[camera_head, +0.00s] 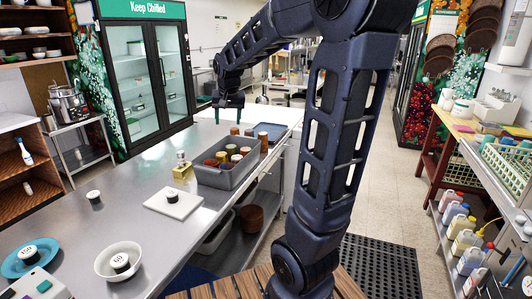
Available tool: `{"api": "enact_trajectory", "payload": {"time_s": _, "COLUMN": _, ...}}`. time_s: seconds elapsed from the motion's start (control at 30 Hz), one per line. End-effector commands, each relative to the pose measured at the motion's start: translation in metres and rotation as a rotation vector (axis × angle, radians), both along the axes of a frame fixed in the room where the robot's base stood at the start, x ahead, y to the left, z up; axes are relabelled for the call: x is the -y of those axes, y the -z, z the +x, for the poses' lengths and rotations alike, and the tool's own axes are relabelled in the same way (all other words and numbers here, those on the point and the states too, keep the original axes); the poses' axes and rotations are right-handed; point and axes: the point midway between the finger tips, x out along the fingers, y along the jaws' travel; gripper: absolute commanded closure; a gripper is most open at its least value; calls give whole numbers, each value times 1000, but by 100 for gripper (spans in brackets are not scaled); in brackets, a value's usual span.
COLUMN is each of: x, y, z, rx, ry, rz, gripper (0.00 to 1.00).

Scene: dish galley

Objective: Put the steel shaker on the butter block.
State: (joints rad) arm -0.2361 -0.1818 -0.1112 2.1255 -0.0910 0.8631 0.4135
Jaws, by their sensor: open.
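My gripper (229,115) points down at the far end of the steel counter (125,185), its two fingers apart with nothing seen between them. It appears behind a grey tub of jars. I cannot clearly pick out the steel shaker. Small black-topped containers stand alone on the counter (94,197), on a white slab (182,207), in a white bowl (120,264) and on a teal plate (29,255). Their lettering is too small to read. No block is clearly recognisable as butter.
The grey tub (215,178) holds several jars, with more jars (263,141) behind it. A yellowish bottle (182,169) stands left of it. A dark tray (270,131) lies at the far right. The left middle of the counter is mostly clear. Shelves of bottles (467,240) stand right.

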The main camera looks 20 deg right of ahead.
Motion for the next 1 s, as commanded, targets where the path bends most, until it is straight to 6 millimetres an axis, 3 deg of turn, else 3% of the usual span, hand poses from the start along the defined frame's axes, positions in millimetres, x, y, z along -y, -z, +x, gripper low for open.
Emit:
{"api": "enact_trajectory", "payload": {"time_s": 0.03, "x": 6, "y": -4, "z": -18, "rx": 7, "ry": -11, "rz": 1, "gripper": 41}}
{"api": "enact_trajectory", "payload": {"time_s": 0.27, "x": 25, "y": -8, "z": -94, "rx": 23, "ry": -77, "rz": -10, "gripper": 41}}
{"api": "enact_trajectory", "payload": {"time_s": 0.6, "x": 41, "y": 9, "z": -199, "rx": 50, "ry": -171, "rz": -48, "gripper": 41}}
{"api": "enact_trajectory", "payload": {"time_s": 0.8, "x": 43, "y": 24, "z": -240, "rx": 58, "ry": -213, "rz": -72, "gripper": 41}}
{"api": "enact_trajectory", "payload": {"time_s": 1.0, "x": 44, "y": 31, "z": -254, "rx": 60, "ry": -228, "rz": -81, "gripper": 41}}
